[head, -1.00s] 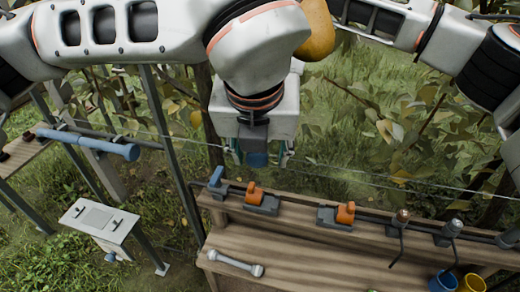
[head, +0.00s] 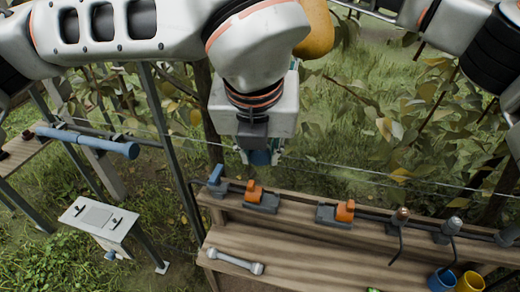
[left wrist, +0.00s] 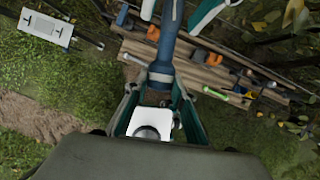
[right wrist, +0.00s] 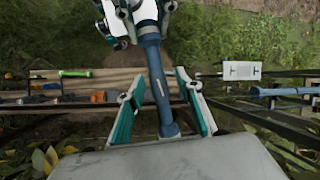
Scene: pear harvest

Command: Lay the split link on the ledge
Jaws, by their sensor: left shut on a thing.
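My left gripper (head: 260,152) is shut on a blue link-like bar (head: 262,158), held in the air above and behind the wooden ledge (head: 330,265). The bar (left wrist: 164,55) runs out from the left fingers in the left wrist view. In the right wrist view the bar (right wrist: 155,75) passes between the spread teal fingers of my right gripper (right wrist: 157,85), with gaps on both sides. The right gripper is hidden behind the left arm in the head view. A grey double-ended link (head: 236,261) lies on the ledge's left part.
Orange clamps (head: 262,199) and dark holders (head: 447,229) line the raised back board. Blue (head: 441,280) and yellow (head: 470,283) cups stand at right. A white panel stand (head: 98,216) is at left. The ledge's middle is bare. A wire crosses behind.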

